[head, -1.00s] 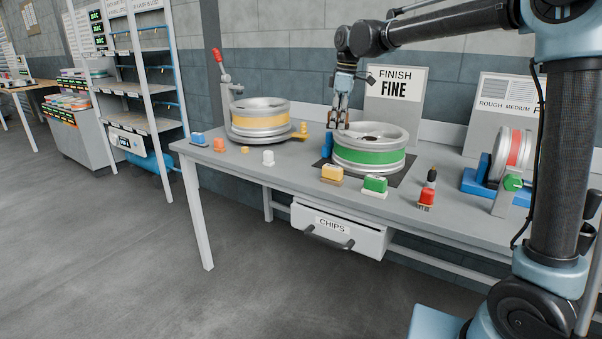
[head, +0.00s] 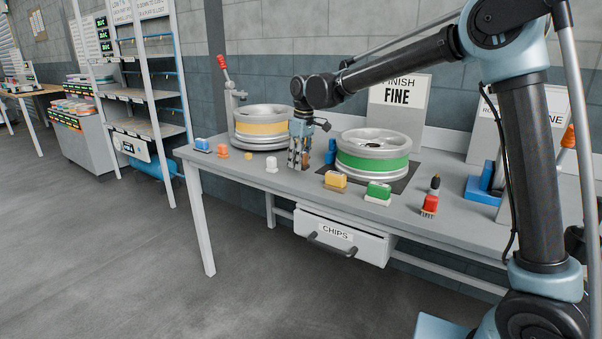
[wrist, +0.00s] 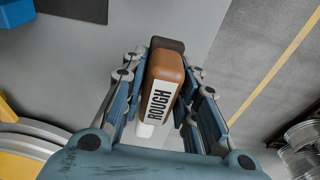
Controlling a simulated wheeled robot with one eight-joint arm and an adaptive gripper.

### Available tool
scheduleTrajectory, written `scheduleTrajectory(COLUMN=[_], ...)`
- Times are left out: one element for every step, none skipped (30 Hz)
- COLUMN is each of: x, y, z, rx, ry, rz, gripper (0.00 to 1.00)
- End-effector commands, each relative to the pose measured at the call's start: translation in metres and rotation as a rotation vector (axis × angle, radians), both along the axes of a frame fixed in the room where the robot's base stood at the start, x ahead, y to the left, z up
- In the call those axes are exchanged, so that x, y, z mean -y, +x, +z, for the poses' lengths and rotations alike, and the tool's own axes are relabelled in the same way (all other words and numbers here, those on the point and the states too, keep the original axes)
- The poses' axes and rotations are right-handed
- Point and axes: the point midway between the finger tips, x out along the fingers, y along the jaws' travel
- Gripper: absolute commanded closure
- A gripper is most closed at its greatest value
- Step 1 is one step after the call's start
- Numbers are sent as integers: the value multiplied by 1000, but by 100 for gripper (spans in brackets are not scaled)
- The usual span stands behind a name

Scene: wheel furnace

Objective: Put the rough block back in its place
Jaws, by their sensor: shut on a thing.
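The rough block is brown and white with a label reading ROUGH. In the wrist view the block (wrist: 165,85) is between the fingers of my gripper (wrist: 166,75), which is shut on it. In the head view my gripper (head: 298,160) points down low over the workbench, between the wheel with a yellow band (head: 262,127) and the wheel with a green band (head: 373,164). The block is too small there to make out clearly. A yellow block (head: 335,179) and a green block (head: 378,189) stand along the bench's front edge. A blue block (head: 202,144) is at the left end.
Small orange (head: 223,151), yellow (head: 248,156) and white (head: 271,164) pieces stand along the front left. A blue upright object (head: 331,151) is close right of my gripper. The CHIPS drawer (head: 343,238) hangs below.

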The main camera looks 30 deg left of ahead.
Motion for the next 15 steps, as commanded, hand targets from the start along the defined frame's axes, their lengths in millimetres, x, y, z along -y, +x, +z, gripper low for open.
scheduleTrajectory(x=[0, 0, 0, 0, 0, 0, 0, 0, 0, 0, 0, 0, 0, 0, 0], y=[0, 0, 0, 0, 0, 0, 0, 0, 0, 0, 0, 0, 0, 0, 0], z=[-3, -4, -7, -10, -13, -19, -23, -27, -33, -36, -39, -42, -43, -43, -43], rx=[0, 0, 0, 0, 0, 0, 0, 0, 0, 0, 0, 0, 0, 0, 0], ry=[0, 0, 0, 0, 0, 0, 0, 0, 0, 0, 0, 0, 0, 0, 0], rz=[0, 0, 0, 0, 0, 0, 0, 0, 0, 0, 0, 0, 0, 0, 0], gripper=[96, 96, 96, 96, 96, 96, 96, 96, 96, 96, 96, 96, 96, 96, 96])
